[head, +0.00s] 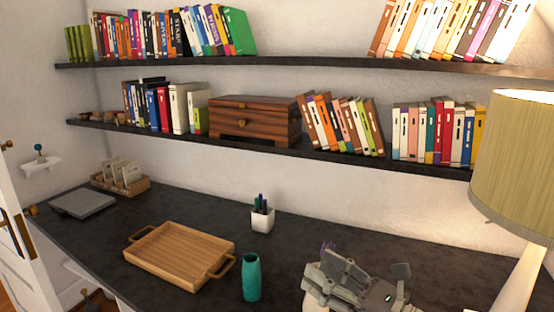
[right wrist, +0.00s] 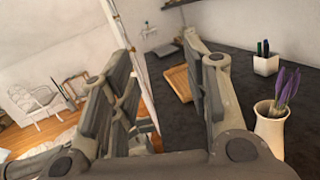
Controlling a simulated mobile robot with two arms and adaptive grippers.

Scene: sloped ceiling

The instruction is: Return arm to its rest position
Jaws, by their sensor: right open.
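My right gripper (head: 332,270) is at the lower right of the head view, over the dark desk (head: 400,258). In the right wrist view the right gripper (right wrist: 158,52) has its two fingers spread apart with nothing held between them. In the head view it partly hides a white vase (head: 313,302) with purple flowers. That vase (right wrist: 272,130) shows clearly in the right wrist view, to the right of the fingers and standing upright. My left gripper is not in view.
A wooden tray (head: 145,262) and a teal bottle (head: 251,280) stand left of the gripper. A pen cup (head: 262,218) is near the wall. A lamp (head: 515,165) stands at right. Two shelves (head: 330,155) with books hang above. Desk behind the gripper is clear.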

